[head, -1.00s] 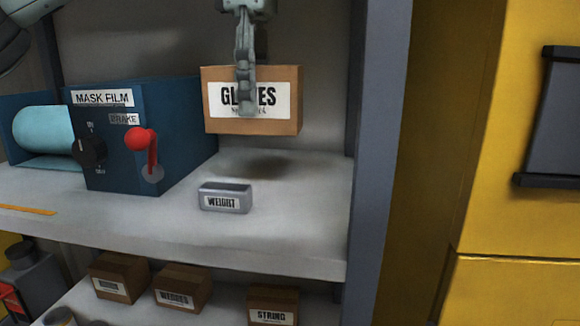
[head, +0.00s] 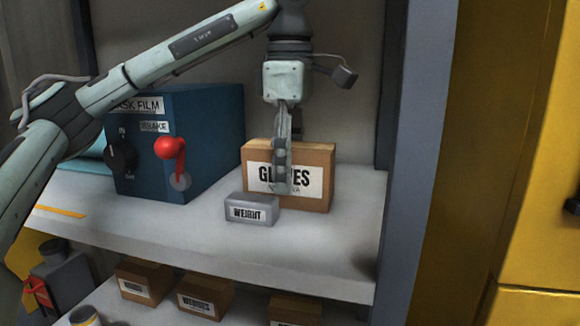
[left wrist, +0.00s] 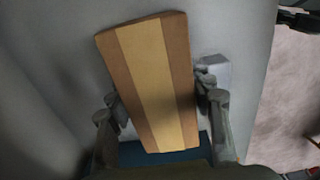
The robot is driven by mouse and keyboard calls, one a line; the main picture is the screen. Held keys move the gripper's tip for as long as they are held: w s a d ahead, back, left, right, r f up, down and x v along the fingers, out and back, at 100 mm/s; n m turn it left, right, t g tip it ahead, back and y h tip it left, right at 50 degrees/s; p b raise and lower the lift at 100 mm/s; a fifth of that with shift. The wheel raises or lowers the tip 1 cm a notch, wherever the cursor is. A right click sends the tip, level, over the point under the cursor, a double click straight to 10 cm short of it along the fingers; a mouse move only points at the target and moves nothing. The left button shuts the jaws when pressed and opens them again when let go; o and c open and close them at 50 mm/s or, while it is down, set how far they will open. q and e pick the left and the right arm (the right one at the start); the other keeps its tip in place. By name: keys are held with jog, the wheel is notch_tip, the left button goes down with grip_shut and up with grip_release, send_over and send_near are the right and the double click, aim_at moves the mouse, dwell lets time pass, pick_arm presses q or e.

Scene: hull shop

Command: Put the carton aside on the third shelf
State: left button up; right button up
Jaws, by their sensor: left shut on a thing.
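The brown carton (head: 318,192) with a white GLOVES label stands upright at shelf height, behind and to the right of the grey weight (head: 250,211). My left gripper (head: 282,190) comes down from above and is shut on the carton, with one finger across its label. In the left wrist view the carton's taped top (left wrist: 150,80) lies between the two fingers (left wrist: 160,110). Whether the carton's bottom fully rests on the shelf (head: 330,245) is hard to tell. My right gripper is in neither current view.
A blue mask film box (head: 215,135) with a red brake lever (head: 170,150) stands left of the carton. A grey upright (head: 405,150) bounds the shelf at right. The shelf is bare between carton and upright. Several small cartons (head: 205,297) sit on the shelf below.

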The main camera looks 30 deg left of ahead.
dwell(0.3)
pick_arm(q)
jog(key=o, duration=1.4)
notch_tip(320, 180, up, 12)
jog(key=shift+r, duration=0.1)
